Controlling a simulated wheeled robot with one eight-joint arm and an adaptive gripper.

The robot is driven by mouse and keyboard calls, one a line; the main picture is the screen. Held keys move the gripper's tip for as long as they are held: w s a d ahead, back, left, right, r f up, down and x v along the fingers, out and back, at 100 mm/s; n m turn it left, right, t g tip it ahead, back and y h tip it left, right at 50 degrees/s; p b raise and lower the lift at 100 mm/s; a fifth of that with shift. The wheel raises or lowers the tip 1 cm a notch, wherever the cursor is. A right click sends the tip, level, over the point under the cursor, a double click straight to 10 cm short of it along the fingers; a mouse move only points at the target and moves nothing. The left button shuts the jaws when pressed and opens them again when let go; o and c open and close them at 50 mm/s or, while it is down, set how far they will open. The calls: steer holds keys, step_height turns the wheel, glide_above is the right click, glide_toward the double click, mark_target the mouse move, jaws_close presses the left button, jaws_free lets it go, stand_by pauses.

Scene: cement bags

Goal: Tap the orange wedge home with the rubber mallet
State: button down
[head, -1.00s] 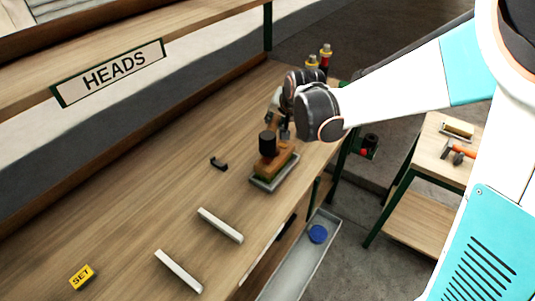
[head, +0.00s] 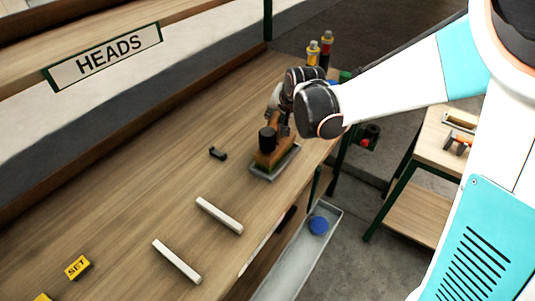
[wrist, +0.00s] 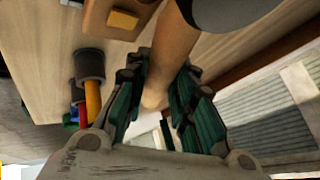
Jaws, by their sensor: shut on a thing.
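My gripper (head: 284,120) is shut on the wooden handle of the rubber mallet. The handle (wrist: 174,55) runs between the fingers (wrist: 160,85) in the wrist view. The mallet's black head (head: 267,138) hangs just above a brown wooden block (head: 270,158); whether it touches cannot be told. The head also shows at the top of the wrist view (wrist: 225,10). The block sits in a shallow grey tray (head: 277,173) on the bench. An orange-yellow piece (wrist: 123,20), likely the wedge, shows at the block in the wrist view; its depth is unclear.
Two pale strips (head: 219,215) and a black hook-like piece (head: 217,153) lie on the bench, with a yellow SET block (head: 77,267) front left. Bottles (head: 326,48) stand behind my gripper. A side table (head: 440,150) holds tools. A grey trough with a blue disc (head: 318,225) lies below.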

steer(key=shift+f, duration=0.8)
steer(key=shift+r, duration=0.15)
step_height(320, 180, up, 4)
steer(key=p, duration=0.3)
steer(key=shift+r, duration=0.15)
steer(key=shift+f, duration=0.2)
